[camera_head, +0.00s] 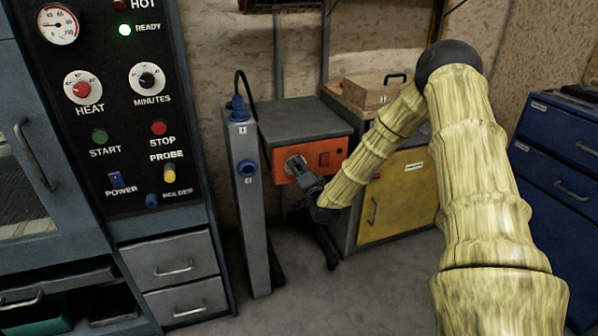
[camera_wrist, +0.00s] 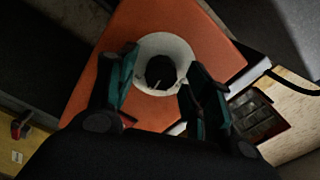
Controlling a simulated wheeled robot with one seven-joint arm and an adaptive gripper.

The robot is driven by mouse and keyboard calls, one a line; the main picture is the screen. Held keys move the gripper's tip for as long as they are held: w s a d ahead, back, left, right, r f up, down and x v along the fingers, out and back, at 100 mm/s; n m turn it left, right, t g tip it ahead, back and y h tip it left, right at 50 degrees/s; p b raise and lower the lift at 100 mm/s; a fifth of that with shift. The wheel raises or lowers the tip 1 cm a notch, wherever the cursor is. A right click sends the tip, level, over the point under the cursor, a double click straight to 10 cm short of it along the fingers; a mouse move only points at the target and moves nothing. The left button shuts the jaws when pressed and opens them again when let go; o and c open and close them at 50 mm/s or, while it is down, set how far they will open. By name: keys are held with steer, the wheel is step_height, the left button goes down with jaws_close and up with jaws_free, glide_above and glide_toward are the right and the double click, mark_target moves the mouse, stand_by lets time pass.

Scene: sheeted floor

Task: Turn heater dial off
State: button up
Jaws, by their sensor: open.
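An orange-fronted box (camera_head: 325,160) with a grey top stands by the wall, in the middle of the head view. Its dial, a dark round knob (camera_wrist: 160,72) on a pale round plate (camera_wrist: 178,50), shows in the wrist view. My gripper (camera_head: 300,170) is in front of this dial and partly hides it in the head view. In the wrist view my gripper (camera_wrist: 160,80) has its fingers apart, one on each side of the knob. I cannot tell whether they touch it. A red dial (camera_head: 81,89) labelled HEAT is on the black panel at left, away from my gripper.
A red switch (camera_head: 324,159) is right of the dial on the orange face. A grey post (camera_head: 249,210) with blue fittings stands just left of the box. A yellow cabinet (camera_head: 395,200) and blue drawers (camera_head: 560,170) are at right. Grey floor (camera_head: 370,290) is open in front.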

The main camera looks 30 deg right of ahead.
steer(key=c, duration=1)
steer(key=shift+n, duration=0.3)
steer(key=n+p, duration=0.1)
steer(key=n, duration=0.2)
steer(key=shift+n, duration=0.3)
steer(key=shift+n+p, duration=1)
steer(key=shift+n, duration=4.9)
